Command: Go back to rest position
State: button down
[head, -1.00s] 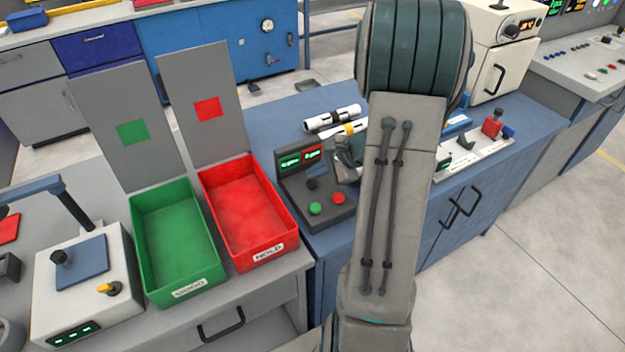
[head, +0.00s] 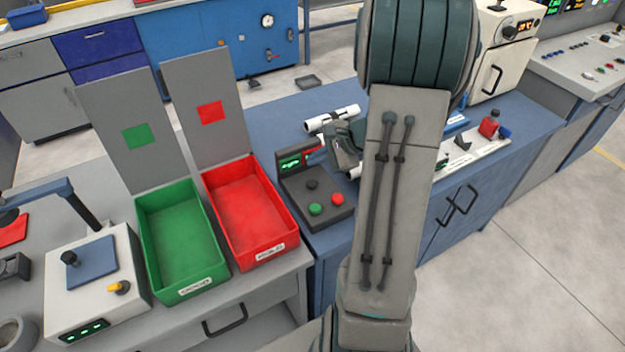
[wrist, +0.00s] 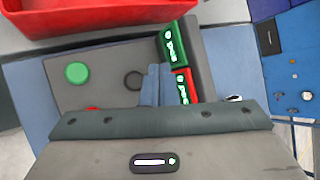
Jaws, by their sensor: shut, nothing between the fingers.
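My gripper (head: 317,146) is partly in view beyond my raised arm, above the control box (head: 333,210) on the blue bench. In the wrist view, its blue fingers (wrist: 156,86) are together with nothing held, over the control box with its green button (wrist: 76,73) and lit green and red displays. A white pipe (head: 347,111) with dark bands lies on the bench behind the gripper. More white pipe (head: 355,173) shows beside my arm, partly hidden by it and the gripper.
The green bin (head: 183,245) and red bin (head: 250,205) stand left of the control box and look empty. A cream machine (head: 508,45) stands at the back right. A white fixture (head: 485,150) lies right of my arm. Floor is clear at right.

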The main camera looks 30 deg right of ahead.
dwell(0.6)
jog(key=s+a+r+n+g+h, duration=0.1)
jog(key=s+a+r+n+h, duration=0.2)
jog(key=s+a+r+n, duration=0.2)
jog(key=s+a+r+n+g+h, duration=0.2)
jog(key=s+a+r+n, duration=0.3)
jog(key=s+a+n, duration=0.4)
jog(key=s+n+h, duration=0.1)
jog(key=s+n, duration=0.3)
jog(key=shift+a+g, duration=0.3)
jog(key=shift+s, duration=0.1)
